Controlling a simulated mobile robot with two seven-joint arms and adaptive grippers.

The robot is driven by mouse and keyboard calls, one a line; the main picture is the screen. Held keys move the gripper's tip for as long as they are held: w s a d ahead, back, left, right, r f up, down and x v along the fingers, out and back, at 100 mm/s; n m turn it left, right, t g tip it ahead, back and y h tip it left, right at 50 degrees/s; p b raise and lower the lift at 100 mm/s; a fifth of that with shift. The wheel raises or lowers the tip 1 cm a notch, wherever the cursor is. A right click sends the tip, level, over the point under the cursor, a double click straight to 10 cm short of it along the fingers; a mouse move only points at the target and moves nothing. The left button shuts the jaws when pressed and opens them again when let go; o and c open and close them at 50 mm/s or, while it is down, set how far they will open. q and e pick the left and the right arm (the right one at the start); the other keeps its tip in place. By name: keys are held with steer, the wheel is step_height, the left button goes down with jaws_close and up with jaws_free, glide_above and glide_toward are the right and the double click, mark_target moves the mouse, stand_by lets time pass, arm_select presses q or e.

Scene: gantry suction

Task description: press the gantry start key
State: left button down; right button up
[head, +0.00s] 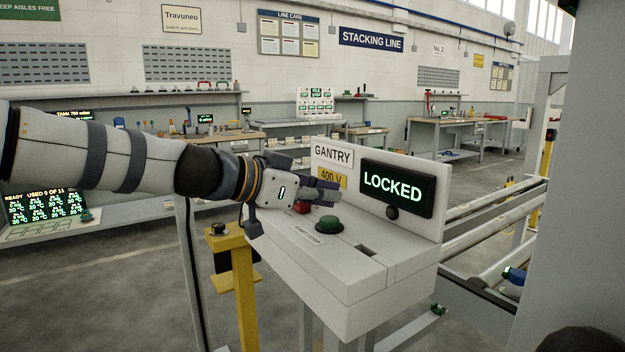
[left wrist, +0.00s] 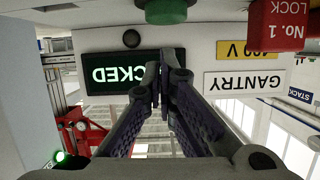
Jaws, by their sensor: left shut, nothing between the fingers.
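The gantry console (head: 350,285) stands in front of me with a sloped white top. A round green key (head: 329,224) sits on that top; it also shows at the upper edge of the left wrist view (left wrist: 166,10). A red block (head: 302,207), lettered "No. 1 LOCK" in the left wrist view (left wrist: 283,25), is left of the key and partly hidden by my gripper. The console's display (head: 397,187) reads "LOCKED". My left gripper (head: 328,193) is shut and empty, above and behind the key, apart from it. My right gripper is not in view.
A yellow post (head: 243,290) with a dark knob stands left of the console. The console's upright back panel (head: 333,155) rises behind the gripper. A slot (head: 371,251) lies right of the key. A large grey column (head: 585,200) fills the right side.

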arm_select(q)
steer(key=shift+a+f, duration=0.15)
steer(key=shift+f, duration=0.65)
